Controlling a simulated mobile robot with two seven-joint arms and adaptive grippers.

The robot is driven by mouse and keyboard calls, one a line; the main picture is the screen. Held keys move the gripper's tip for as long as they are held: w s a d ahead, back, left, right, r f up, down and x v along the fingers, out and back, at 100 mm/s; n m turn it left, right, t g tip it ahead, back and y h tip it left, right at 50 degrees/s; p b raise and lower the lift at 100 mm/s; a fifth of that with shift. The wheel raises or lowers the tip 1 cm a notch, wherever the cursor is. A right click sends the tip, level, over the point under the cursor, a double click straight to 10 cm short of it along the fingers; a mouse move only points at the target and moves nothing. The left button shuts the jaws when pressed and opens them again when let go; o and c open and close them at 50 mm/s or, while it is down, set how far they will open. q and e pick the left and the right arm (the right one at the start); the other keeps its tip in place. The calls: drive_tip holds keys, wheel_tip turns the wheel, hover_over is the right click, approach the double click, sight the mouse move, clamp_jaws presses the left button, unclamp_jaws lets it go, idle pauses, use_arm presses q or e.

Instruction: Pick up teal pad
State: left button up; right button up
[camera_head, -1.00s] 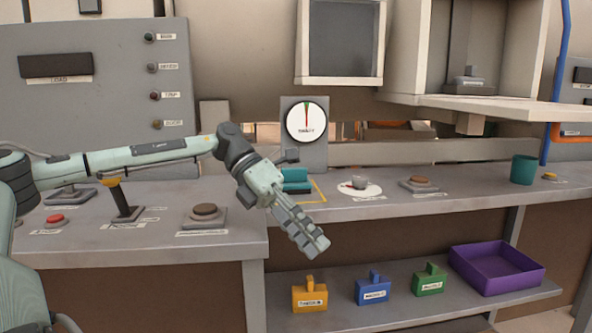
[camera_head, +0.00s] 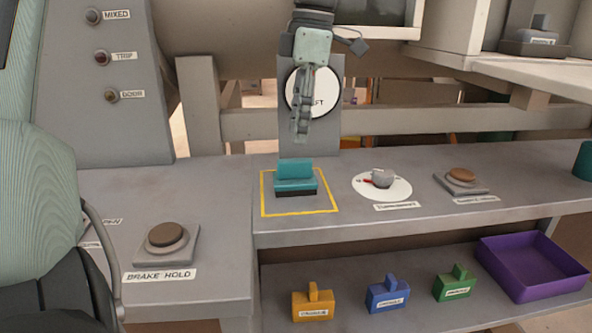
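The teal pad (camera_head: 296,178) stands on the workbench inside a yellow square outline. It has a raised teal upright part and a dark base. My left gripper (camera_head: 301,132) hangs above and slightly behind it in the picture, fingers pointing down, apart from the pad. Its fingers are seen edge-on, so I cannot tell whether they are open or shut. My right gripper is not in view.
A round dial (camera_head: 326,92) stands behind my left gripper. A brake hold button (camera_head: 167,236) is at left. Coloured blocks and a purple tray (camera_head: 530,268) are on the lower shelf.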

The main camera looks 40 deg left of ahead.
sight(295, 159)
use_arm(q)
drive_tip(key=f, duration=0.2)
drive_tip(key=shift+s+f, duration=0.3)
drive_tip(key=f, duration=0.4)
drive_tip(key=shift+s+f, duration=0.25)
drive_tip(key=shift+f, duration=0.05)
drive_tip(key=shift+c, duration=0.3)
clamp_jaws()
